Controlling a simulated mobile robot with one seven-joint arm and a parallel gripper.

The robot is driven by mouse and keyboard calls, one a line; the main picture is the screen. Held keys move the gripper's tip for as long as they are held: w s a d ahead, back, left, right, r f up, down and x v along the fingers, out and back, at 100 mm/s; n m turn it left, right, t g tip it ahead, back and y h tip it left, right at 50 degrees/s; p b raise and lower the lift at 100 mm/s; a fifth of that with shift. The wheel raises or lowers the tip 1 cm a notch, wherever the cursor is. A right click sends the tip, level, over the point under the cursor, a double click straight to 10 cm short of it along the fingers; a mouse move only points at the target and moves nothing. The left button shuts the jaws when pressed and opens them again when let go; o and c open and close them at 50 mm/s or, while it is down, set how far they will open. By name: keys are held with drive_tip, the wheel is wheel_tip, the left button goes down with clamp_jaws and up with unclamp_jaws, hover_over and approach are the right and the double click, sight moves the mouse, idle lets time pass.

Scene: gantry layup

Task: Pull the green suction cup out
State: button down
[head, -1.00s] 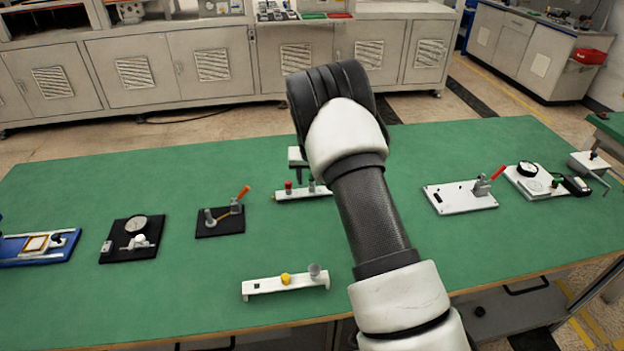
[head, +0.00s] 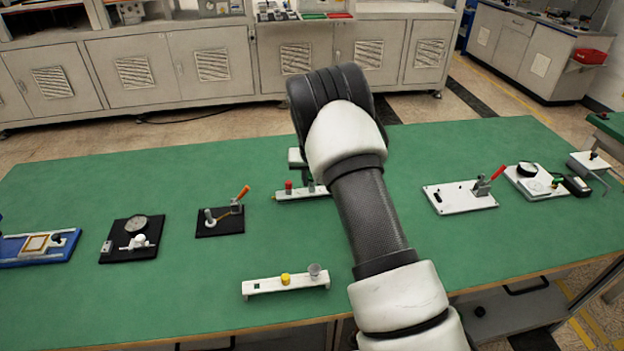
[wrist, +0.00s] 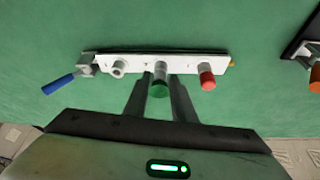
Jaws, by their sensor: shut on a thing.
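The green suction cup (wrist: 159,90) shows in the wrist view between my two fingers, in front of the middle of a white bar (wrist: 138,64). My gripper (wrist: 160,80) is shut on it. I cannot tell whether its shaft is still seated in the bar. A red-tipped cup (wrist: 207,80) stands to its right on the same bar, and a grey cup (wrist: 118,68) to its left. In the head view the bar (head: 290,195) with the red cup (head: 288,186) is partly hidden by my arm, and my fingers are mostly hidden.
A blue-handled lever (wrist: 58,84) is at the bar's left end in the wrist view. In the head view, a second white bar (head: 262,287) with a yellow cup (head: 285,279) lies nearer. A black fixture (head: 220,221) with an orange handle is left. Green table (head: 190,175) between fixtures is clear.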

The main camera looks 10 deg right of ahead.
drive_tip(key=shift+r, duration=0.5)
drive_tip(key=shift+r, duration=0.3)
drive_tip(key=shift+r+p, duration=0.6)
drive_tip(key=shift+r, duration=0.45)
drive_tip(key=shift+r+p, duration=0.6)
drive_tip(key=shift+r, duration=1.05)
